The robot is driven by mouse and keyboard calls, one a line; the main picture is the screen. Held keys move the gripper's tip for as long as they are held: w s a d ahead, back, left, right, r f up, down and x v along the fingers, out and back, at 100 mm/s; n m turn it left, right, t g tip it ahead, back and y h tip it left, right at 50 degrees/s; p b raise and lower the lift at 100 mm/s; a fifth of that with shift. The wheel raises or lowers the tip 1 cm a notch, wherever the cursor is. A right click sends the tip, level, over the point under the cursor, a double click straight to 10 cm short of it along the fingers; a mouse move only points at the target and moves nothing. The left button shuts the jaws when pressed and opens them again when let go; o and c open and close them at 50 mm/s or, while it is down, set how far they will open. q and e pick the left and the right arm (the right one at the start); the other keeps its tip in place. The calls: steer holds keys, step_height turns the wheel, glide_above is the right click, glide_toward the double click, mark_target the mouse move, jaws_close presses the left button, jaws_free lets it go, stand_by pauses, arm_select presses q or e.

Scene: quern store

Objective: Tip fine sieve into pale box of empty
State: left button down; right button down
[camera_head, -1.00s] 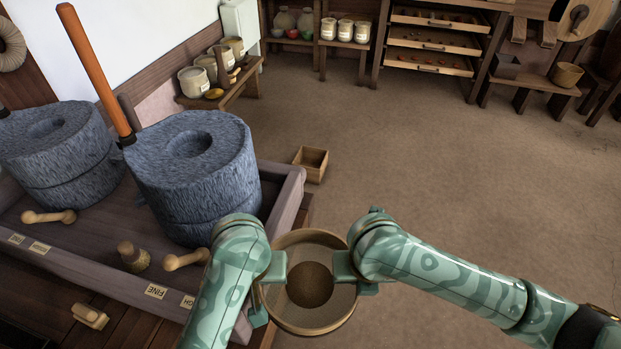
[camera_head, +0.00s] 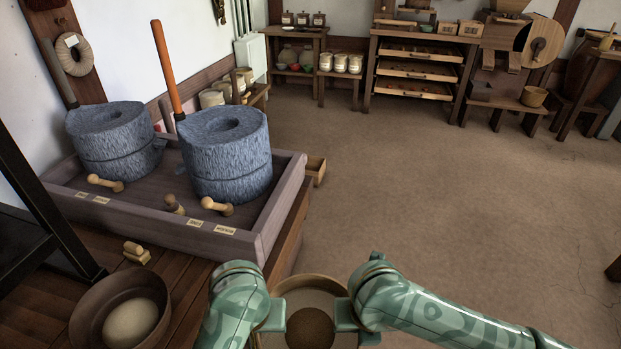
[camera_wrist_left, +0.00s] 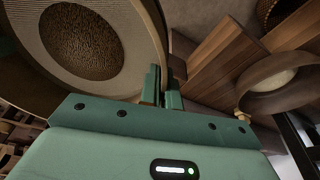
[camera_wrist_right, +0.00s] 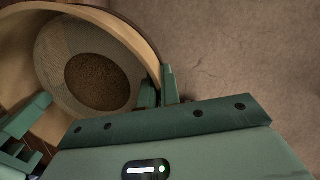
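The round sieve (camera_head: 316,298) has a thin wooden rim and a pale mesh with a round heap of brown grainy stuff (camera_head: 310,328) on it. My left gripper (camera_head: 274,318) is shut on its left rim and my right gripper (camera_head: 345,317) on its right rim. The sieve is held in front of me at the bottom of the head view, which cuts off its near side. Its mesh also shows in both wrist views.
Two grey querns (camera_head: 226,160) stand in a wooden trough (camera_head: 262,240) at left, with wooden scoops. A wooden bowl (camera_head: 84,318) with a pale heap stands at the lower left, beside a dark frame (camera_head: 40,205). Shelves line the back; the floor (camera_head: 430,190) at right is clear.

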arm_select(q)
steer(key=shift+a, duration=0.1)
arm_select(e)
steer(key=shift+w+d, duration=0.1)
steer(key=shift+w, duration=0.05)
